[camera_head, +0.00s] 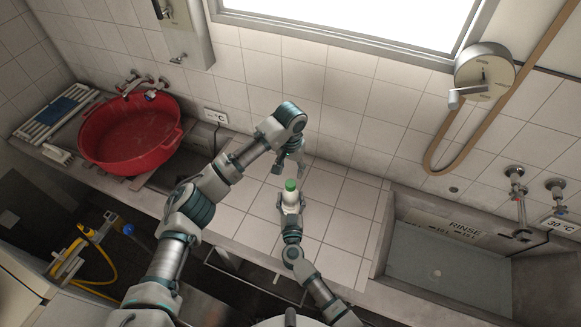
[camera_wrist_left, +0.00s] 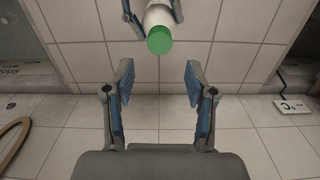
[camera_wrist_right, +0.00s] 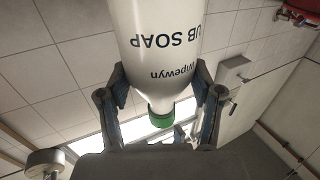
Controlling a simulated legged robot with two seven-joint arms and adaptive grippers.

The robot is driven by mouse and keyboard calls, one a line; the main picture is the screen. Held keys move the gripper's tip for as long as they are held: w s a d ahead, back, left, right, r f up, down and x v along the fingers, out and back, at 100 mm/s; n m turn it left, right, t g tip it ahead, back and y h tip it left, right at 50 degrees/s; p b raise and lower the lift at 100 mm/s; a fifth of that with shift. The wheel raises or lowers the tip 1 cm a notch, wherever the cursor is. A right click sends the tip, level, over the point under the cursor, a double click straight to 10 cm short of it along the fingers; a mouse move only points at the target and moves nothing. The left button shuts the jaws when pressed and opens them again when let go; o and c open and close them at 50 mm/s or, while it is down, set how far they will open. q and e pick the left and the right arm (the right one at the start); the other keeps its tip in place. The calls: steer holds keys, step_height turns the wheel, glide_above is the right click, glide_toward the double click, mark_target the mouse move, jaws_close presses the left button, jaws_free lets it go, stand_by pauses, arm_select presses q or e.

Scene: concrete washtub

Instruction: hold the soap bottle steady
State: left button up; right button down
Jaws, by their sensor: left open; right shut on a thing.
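The soap bottle (camera_head: 290,196) is white with a green cap and stands on the tiled counter between the red tub and the sink. In the right wrist view the bottle (camera_wrist_right: 165,45) shows lettering and sits between the fingers. My right gripper (camera_head: 291,205) is shut on the bottle's body from the front side. My left gripper (camera_head: 287,163) is open and empty, behind and above the bottle. In the left wrist view the open fingers (camera_wrist_left: 158,95) point toward the green cap (camera_wrist_left: 160,40), with a gap between them and the cap.
A red tub (camera_head: 130,135) stands at the left under taps. A concrete sink marked RINSE (camera_head: 440,260) is at the right, with taps (camera_head: 517,185) above it. Bare tiled counter (camera_head: 335,225) surrounds the bottle.

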mark_target(291, 183)
arm_select(q)
steer(key=shift+n, duration=0.3)
steer(key=shift+f, duration=4)
jaws_close()
steer(key=shift+o, duration=0.7)
jaws_free()
step_height(291, 183, up, 12)
